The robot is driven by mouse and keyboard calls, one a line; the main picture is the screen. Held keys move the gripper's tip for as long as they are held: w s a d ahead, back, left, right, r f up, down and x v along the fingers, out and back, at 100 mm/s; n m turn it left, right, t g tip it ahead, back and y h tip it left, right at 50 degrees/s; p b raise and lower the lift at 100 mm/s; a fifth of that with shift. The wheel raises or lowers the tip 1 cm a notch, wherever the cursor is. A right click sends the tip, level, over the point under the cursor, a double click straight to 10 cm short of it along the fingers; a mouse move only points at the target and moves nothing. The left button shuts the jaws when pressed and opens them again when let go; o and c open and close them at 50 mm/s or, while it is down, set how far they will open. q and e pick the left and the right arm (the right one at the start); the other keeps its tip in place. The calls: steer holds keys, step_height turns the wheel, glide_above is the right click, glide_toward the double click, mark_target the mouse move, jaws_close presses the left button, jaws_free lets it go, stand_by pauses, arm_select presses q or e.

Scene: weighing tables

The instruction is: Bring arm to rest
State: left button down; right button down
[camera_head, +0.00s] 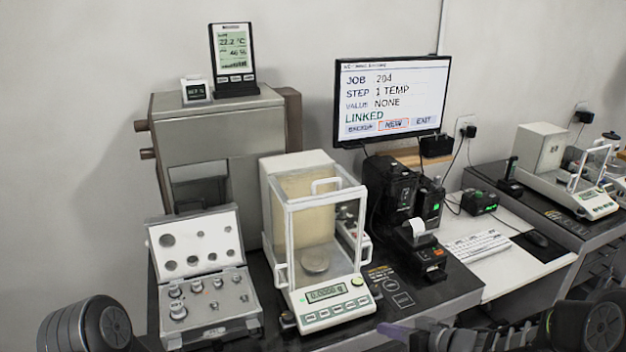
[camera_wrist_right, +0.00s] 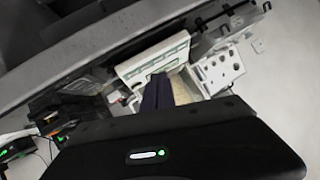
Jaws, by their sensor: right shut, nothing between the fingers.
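My right arm lies low across the bottom right of the head view. Its gripper (camera_head: 393,330) points left, its purple-grey fingertips in front of the dark table's front edge, below the glass-walled balance (camera_head: 322,312). In the right wrist view the dark fingers (camera_wrist_right: 167,92) are together and empty, pointing toward the balance (camera_wrist_right: 150,62). Of my left arm only a round black joint shows at the bottom left of the head view; the left gripper is out of sight.
An open weight case (camera_head: 205,318) stands left of the balance. A small printer (camera_head: 420,258) stands right of it, beside black devices. A white desk with a keyboard (camera_head: 476,245) and another balance (camera_head: 592,203) lie further right. The monitor (camera_head: 392,98) reads "STEP 1 TEMP".

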steer(key=s+a+f+m+g+h, duration=0.1)
steer(key=s+f+m+g+h, duration=0.1)
steer(key=s+f, duration=0.55)
steer(key=s+a+f+m+g+h, duration=0.15)
steer(key=s+f, duration=0.35)
steer(key=f, duration=0.5)
steer(key=s+a+f+m+g, duration=0.1)
steer(key=s+a+f+g, duration=0.1)
steer(key=s, duration=0.8)
steer(key=s+a+f+m+g, duration=0.1)
steer(key=s+a+f+g, duration=0.2)
steer(key=s, duration=0.7)
step_height(320, 180, down, 2)
steer(key=shift+a+h+b, duration=0.35)
steer(key=shift+a+h, duration=0.1)
steer(key=shift+a, duration=0.65)
steer(key=shift+w+m, duration=0.1)
steer(key=shift+m, duration=0.15)
